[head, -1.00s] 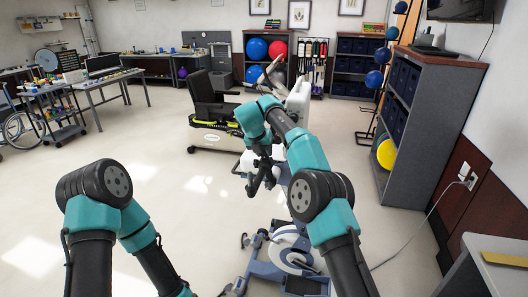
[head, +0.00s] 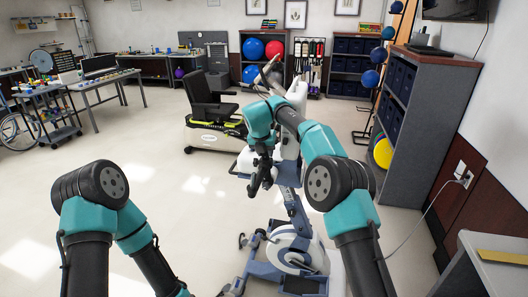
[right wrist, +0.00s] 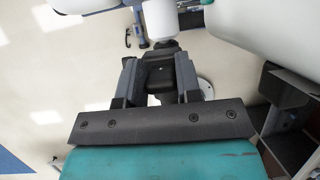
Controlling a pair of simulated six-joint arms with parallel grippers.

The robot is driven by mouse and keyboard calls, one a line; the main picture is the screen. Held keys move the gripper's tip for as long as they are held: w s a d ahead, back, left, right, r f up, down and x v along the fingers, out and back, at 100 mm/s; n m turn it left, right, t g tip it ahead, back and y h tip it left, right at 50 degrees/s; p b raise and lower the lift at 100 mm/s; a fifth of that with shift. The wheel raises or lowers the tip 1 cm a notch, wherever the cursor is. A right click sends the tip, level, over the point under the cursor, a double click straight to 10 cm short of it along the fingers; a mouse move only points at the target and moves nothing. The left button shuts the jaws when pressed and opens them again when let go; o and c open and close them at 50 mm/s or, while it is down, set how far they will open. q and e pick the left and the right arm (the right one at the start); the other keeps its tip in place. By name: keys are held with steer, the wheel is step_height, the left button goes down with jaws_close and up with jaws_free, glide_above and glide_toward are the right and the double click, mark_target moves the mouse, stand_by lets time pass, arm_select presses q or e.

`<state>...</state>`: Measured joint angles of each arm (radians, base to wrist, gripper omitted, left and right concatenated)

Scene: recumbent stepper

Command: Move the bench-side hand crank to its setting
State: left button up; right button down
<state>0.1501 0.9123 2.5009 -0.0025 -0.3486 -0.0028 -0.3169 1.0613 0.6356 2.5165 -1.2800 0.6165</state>
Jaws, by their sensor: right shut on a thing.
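My right gripper (head: 262,178) hangs in front of the upper part of a white and blue exercise machine (head: 288,243). In the right wrist view its fingers (right wrist: 159,82) stand either side of a dark piece (right wrist: 160,72), which appears to be the hand crank's grip, and are shut on it. A white cylindrical part (right wrist: 158,20) lies just beyond the dark piece. The gripper and arm hide much of this spot in the head view, so the crank's angle and its setting mark cannot be made out. My left arm reaches down out of the picture and its gripper does not show.
A recumbent stepper with a black seat (head: 210,98) stands behind the machine. Open floor (head: 195,210) lies to the left.

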steer(key=shift+d, duration=0.1)
steer(key=c, duration=0.8)
jaws_free()
steer(key=v, duration=1.7)
steer(key=shift+r, duration=0.25)
